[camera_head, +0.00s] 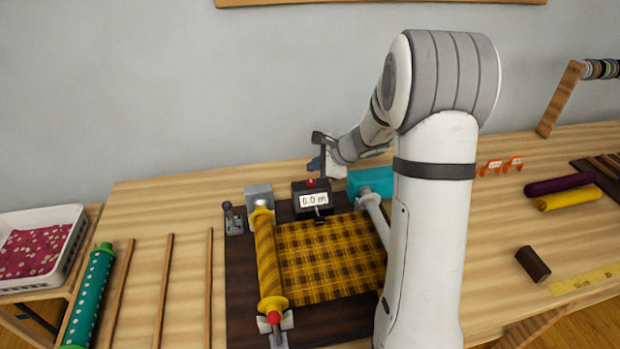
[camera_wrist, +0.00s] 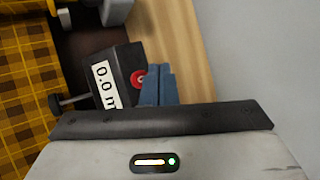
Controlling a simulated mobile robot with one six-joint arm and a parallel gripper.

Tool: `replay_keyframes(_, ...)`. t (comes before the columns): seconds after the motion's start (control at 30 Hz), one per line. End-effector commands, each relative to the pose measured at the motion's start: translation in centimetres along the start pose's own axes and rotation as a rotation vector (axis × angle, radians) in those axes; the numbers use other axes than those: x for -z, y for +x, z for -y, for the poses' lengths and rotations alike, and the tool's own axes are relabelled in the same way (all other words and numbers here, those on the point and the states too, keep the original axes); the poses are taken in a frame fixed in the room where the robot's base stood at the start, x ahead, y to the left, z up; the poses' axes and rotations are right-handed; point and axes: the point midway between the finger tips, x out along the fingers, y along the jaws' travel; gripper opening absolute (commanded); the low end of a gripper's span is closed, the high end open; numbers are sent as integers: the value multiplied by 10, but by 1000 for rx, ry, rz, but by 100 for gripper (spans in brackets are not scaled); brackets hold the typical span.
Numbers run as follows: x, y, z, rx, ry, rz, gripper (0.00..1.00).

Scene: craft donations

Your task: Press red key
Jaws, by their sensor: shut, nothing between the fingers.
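The red key (camera_head: 310,183) is a small round button on top of a black counter box (camera_head: 299,188) with a white display reading "0.0 m". In the wrist view the red key (camera_wrist: 138,79) shows as a red disc on the box (camera_wrist: 122,62), right beside my fingertips, which partly cover its edge. My gripper (camera_head: 318,163) is shut and empty, close above and behind the key. Its blue fingers (camera_wrist: 158,84) are together in the wrist view. I cannot tell whether they touch the key.
The counter stands at the back of a dark board (camera_head: 240,297) with yellow plaid fabric (camera_head: 325,262) wound on a roller. A grey block (camera_head: 258,193) stands left of the counter and a teal block (camera_head: 372,180) right. The wall (camera_head: 200,90) is close behind.

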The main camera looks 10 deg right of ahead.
Motion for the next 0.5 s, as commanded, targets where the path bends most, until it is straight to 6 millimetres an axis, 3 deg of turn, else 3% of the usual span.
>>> replay_keyframes(0.23,-14,-20,14,0,-1,0,0)
replay_keyframes(0.5,-15,-20,15,-1,0,0,0)
